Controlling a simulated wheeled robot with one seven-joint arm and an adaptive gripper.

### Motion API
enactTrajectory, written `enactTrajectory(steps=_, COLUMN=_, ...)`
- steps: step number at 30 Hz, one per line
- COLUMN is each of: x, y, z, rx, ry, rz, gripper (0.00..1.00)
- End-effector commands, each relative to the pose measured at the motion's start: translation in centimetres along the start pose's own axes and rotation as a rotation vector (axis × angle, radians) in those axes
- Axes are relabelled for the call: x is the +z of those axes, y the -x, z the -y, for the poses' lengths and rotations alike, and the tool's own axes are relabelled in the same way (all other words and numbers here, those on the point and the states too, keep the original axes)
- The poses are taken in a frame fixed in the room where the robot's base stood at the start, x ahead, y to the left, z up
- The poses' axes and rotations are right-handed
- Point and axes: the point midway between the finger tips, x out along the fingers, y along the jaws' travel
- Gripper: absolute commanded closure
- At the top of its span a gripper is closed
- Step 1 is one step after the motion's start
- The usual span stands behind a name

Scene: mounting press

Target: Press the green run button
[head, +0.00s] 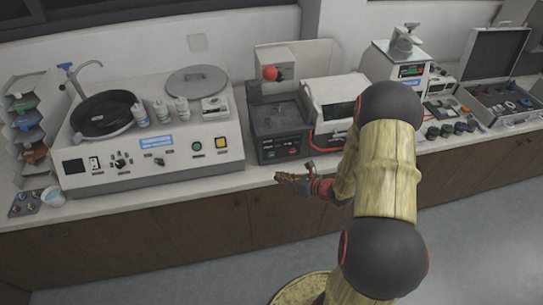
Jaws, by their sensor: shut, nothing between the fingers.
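My gripper (281,177) is shut and empty, in front of the bench edge and below the dark cut-off machine. It points left and appears apart from every machine. The upright press-like machine (404,57) with a top handle stands at the back right, and its front shows a small lit green display (411,71). My arm covers part of the bench in front of it. A round green button (197,146) shows on the front of the wide polisher at left, beside a yellow plate. I cannot tell a run button on the press at this size.
The wide polisher (100,165) with basin and tap fills the left bench. The dark cut-off machine (280,125) and a white hooded unit (328,97) stand mid-bench. Small dark pots (446,130) and an open case (493,115) lie at right. The floor in front is clear.

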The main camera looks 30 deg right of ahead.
Motion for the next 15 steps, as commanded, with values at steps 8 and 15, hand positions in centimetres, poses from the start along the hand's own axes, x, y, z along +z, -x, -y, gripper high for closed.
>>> enactTrajectory(steps=8, x=1.9, y=-2.7, z=1.9, rx=0.002, ry=0.003, rz=0.0, gripper=1.0)
enactTrajectory(steps=15, x=3.1, y=-4.4, z=3.1, rx=0.001, ry=0.002, rz=-0.001, gripper=1.0)
